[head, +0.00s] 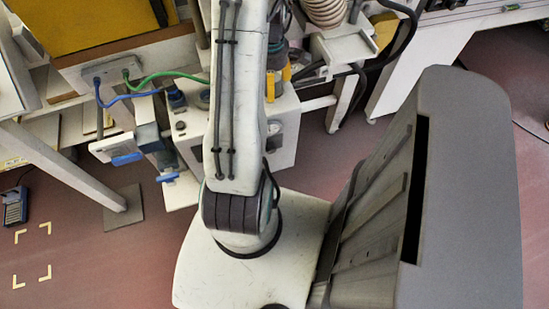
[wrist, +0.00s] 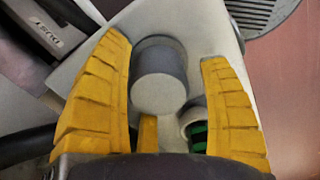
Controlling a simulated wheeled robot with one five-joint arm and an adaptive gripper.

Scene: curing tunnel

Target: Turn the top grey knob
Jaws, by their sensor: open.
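A round grey knob (wrist: 160,82) stands on a pale panel in the wrist view. My gripper (wrist: 165,50) is open, with one ribbed yellow finger to the left of the knob and the other to its right. A gap shows between the knob and the right finger; the left finger is very near its edge, and I cannot tell whether they touch. In the head view my gripper's yellow fingers (head: 278,82) show partly behind my arm, at the pale box (head: 285,147). My arm hides part of that box.
A pale round fitting with a green-and-black inside (wrist: 196,124) sits just below and right of the knob. A dark cable (wrist: 25,143) runs at the left. In the head view, blue-handled fittings (head: 127,159) and green and blue hoses (head: 150,82) are left of the box.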

